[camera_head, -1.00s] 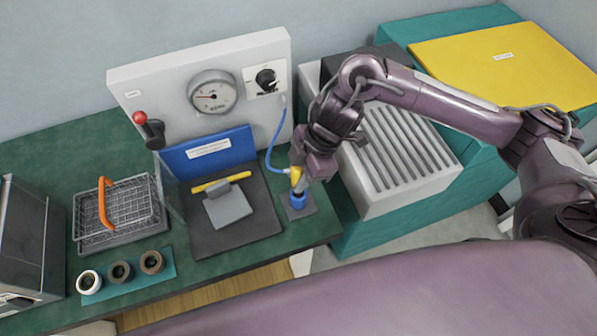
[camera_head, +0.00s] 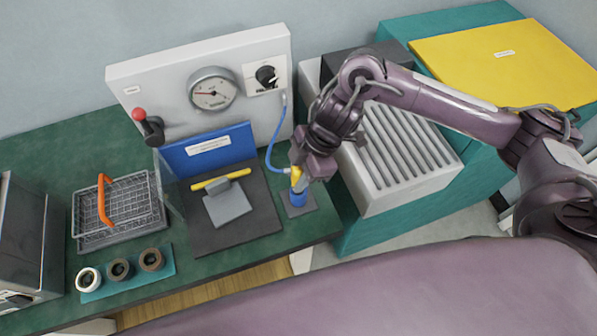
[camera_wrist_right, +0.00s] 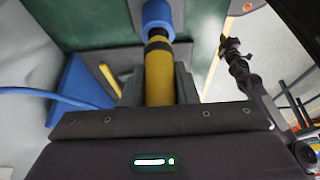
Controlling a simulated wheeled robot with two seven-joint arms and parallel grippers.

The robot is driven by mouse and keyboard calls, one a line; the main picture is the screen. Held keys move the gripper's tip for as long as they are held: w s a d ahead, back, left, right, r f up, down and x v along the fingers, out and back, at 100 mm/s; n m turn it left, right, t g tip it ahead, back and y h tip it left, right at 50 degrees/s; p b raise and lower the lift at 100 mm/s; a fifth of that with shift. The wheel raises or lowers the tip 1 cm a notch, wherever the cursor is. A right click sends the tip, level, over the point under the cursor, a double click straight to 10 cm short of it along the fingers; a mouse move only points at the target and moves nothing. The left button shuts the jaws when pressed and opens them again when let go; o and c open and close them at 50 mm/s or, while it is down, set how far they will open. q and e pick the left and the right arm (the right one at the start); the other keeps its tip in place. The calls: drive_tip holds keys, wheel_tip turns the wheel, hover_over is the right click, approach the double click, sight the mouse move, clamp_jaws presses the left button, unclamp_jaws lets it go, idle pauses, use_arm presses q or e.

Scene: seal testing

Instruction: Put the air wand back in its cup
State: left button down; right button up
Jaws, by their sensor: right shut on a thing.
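The yellow air wand (camera_head: 295,174) with a black band is held by my right gripper (camera_head: 301,183). In the right wrist view the wand (camera_wrist_right: 159,78) lies between the fingers of my right gripper (camera_wrist_right: 158,88), which is shut on it. The blue cup (camera_head: 298,198) stands on a small dark base at the bench's right end. It also shows in the right wrist view (camera_wrist_right: 157,14), where the wand's far end meets its opening. How deep the wand reaches is hidden. A blue hose (camera_head: 275,140) runs from the panel to the wand. My left gripper is out of view.
A white ribbed box (camera_head: 400,150) stands close on the right.

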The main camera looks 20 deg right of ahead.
drive_tip(key=o, duration=1.1)
wheel_tip(320, 180, up, 11)
drive_tip(key=p, duration=1.1)
drive_tip(key=shift+f, duration=0.15)
drive_tip(key=shift+f, duration=0.1)
